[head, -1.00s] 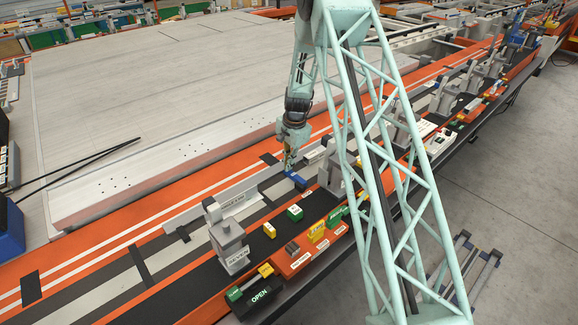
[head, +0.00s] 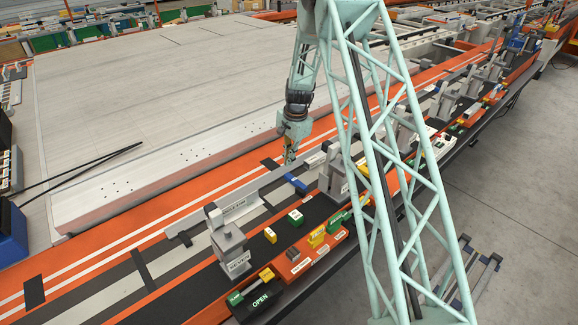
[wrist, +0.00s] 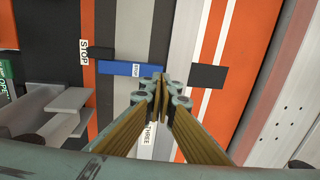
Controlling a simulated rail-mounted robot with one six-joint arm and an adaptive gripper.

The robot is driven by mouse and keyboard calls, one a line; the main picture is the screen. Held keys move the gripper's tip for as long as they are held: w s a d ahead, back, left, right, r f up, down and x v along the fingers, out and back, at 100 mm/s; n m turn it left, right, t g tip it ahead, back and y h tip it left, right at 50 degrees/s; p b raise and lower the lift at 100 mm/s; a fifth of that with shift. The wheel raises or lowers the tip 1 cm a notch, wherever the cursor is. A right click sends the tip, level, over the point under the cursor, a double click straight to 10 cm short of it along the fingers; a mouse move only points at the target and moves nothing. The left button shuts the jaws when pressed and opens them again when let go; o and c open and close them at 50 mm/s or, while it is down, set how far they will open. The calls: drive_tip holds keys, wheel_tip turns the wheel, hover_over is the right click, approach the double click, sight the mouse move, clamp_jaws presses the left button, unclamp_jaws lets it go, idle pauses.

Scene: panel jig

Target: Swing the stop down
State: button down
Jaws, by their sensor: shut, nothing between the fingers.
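The stop is a blue bar with a white STOP label (wrist: 118,68). In the wrist view it lies crosswise over the dark and grey strips, its right end close to my fingertips. In the head view the blue stop (head: 296,184) shows small beside the long grey rail. My gripper (wrist: 160,82) is shut and empty, its fingertips at the grey rail just right of the stop's end. In the head view my gripper (head: 288,160) hangs above the rail, a little behind the stop. I cannot tell whether the fingertips touch anything.
A grey clamp post (head: 230,245) stands at the front, with green and yellow blocks and an OPEN plate (head: 261,301) nearby. A large pale panel (head: 170,90) fills the left. In the wrist view, grey brackets (wrist: 62,112) stand left of my fingers.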

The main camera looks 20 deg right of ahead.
wheel_tip(320, 180, up, 8)
drive_tip(key=shift+r, duration=0.2)
idle(0.3)
idle(0.5)
drive_tip(key=s+a+r+n+b, duration=0.1)
drive_tip(key=s+a+r+n, duration=0.1)
drive_tip(key=s+a+r, duration=0.5)
drive_tip(key=s+a+r+n+t+b, duration=0.1)
drive_tip(key=s+a+r+n, duration=0.15)
drive_tip(key=s+r, duration=0.85)
drive_tip(key=s+a+r+n+b, duration=0.1)
drive_tip(key=s+a+r+n, duration=0.2)
drive_tip(key=s+a+r, duration=0.55)
drive_tip(key=s+a+r+n+b, duration=0.1)
drive_tip(key=s+n, duration=0.1)
drive_tip(key=s, duration=0.9)
drive_tip(key=s+a+r+n, duration=0.1)
drive_tip(key=s+n, duration=0.2)
drive_tip(key=s, duration=0.9)
drive_tip(key=s+a+r+n+t+b, duration=0.1)
drive_tip(key=s+r+n, duration=0.1)
drive_tip(key=s, duration=0.9)
drive_tip(key=shift+s+b, duration=0.35)
